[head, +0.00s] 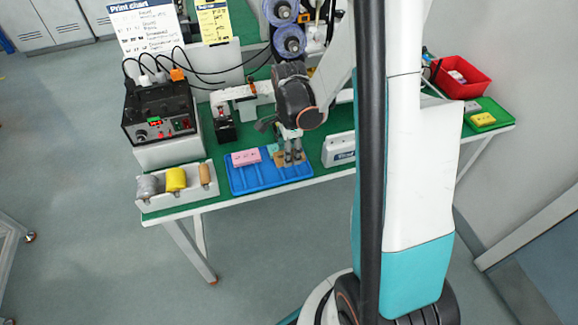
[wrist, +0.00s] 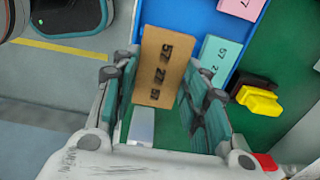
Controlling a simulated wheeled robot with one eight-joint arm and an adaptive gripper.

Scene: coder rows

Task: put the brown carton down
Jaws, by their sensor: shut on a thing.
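The brown carton (head: 280,158) is between the fingers of my gripper (head: 293,157), at the right part of the blue tray (head: 262,184). In the wrist view its printed face (wrist: 162,62) shows between the two fingertips, and my gripper (wrist: 165,88) is shut on it. The carton overlaps the tray's edge in that view, with green table beside it. I cannot tell whether it touches the tray or hangs just above. A pink carton (head: 245,158) lies in the tray, with a teal carton (wrist: 217,58) near the brown one.
A white box (head: 339,149) stands right of the tray. A white bin with rolls (head: 175,183) stands left, below a black power unit (head: 158,113). A yellow and black item (wrist: 258,99) is close to my gripper. A red bin (head: 461,76) is far right.

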